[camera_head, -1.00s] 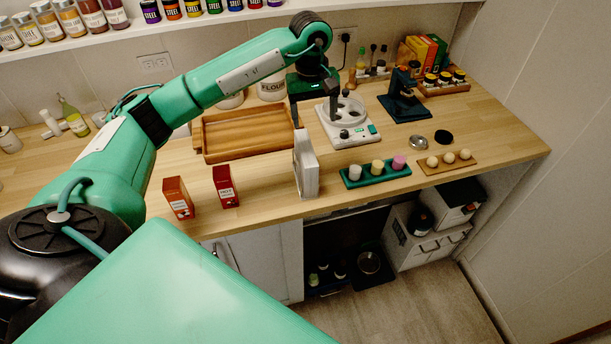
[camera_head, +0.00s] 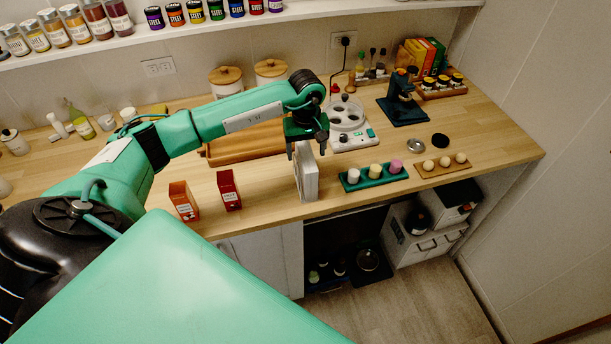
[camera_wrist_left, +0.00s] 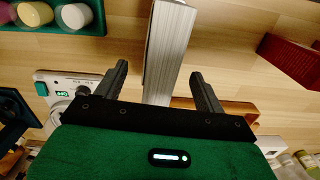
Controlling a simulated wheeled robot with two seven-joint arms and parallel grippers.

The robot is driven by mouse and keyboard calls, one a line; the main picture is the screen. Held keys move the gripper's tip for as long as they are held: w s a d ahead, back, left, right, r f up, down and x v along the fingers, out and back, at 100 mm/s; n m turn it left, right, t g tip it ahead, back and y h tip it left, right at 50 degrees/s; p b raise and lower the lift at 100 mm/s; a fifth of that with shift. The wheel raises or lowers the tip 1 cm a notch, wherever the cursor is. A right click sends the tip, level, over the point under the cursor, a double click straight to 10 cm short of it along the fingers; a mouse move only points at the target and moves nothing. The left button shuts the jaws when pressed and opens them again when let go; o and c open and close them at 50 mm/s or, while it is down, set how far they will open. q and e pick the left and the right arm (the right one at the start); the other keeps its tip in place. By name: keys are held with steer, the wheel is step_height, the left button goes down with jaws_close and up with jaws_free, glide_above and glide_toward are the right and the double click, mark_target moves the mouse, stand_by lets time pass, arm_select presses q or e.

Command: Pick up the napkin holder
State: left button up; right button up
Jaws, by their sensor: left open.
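The napkin holder (camera_head: 308,178), a pale grey-white upright block, stands near the front edge of the wooden counter. My left gripper (camera_head: 307,153) is open at its top, with one finger on each side. In the left wrist view the napkin holder (camera_wrist_left: 167,45) reaches in between the two open fingers of the left gripper (camera_wrist_left: 159,73), with a gap on each side. Its lower part is hidden there by the gripper body. My right gripper is not in view.
Two red boxes (camera_head: 230,191) (camera_head: 184,202) stand to the left. A green tray with several coloured cylinders (camera_head: 375,171) lies close to the right. Behind are a wooden tray (camera_head: 222,155) and a white appliance (camera_head: 352,140). Bare counter (camera_head: 265,185) lies between the boxes and the holder.

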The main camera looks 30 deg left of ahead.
arm_select(q)
steer(key=shift+s+f+p, duration=0.15)
steer(key=shift+f+p, duration=0.45)
steer(key=shift+f, duration=1)
steer(key=c, duration=1.5)
steer(key=shift+r, duration=0.15)
